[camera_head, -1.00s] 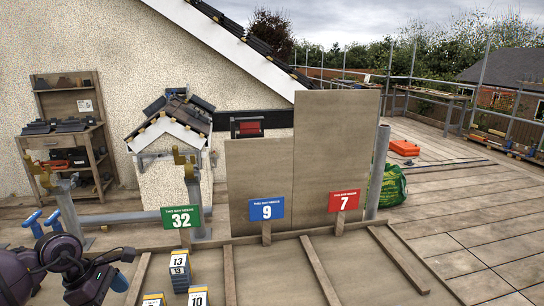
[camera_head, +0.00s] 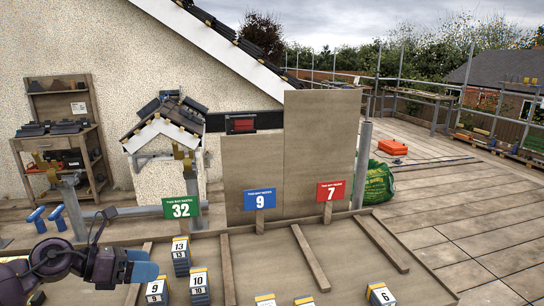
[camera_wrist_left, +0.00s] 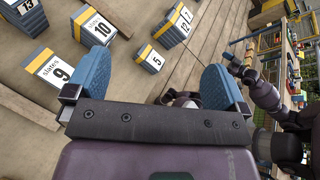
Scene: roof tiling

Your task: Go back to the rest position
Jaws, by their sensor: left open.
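My left gripper (camera_head: 142,270) is at the lower left of the head view, raised in front of the numbered slate stacks. In the left wrist view its two blue fingers (camera_wrist_left: 156,84) stand wide apart with nothing between them. Slate stacks labelled 9 (camera_head: 157,290), 10 (camera_head: 199,284) and 13 (camera_head: 180,254) are near it in the head view, apart from the fingers. Dark links of my other arm (camera_wrist_left: 265,95) show at the right of the left wrist view, but no right gripper fingers can be made out.
A small model roof (camera_head: 165,128) stands by the house wall. A shelf (camera_head: 62,140) is at the left. More labelled stacks, including 6 (camera_head: 381,295), are in front.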

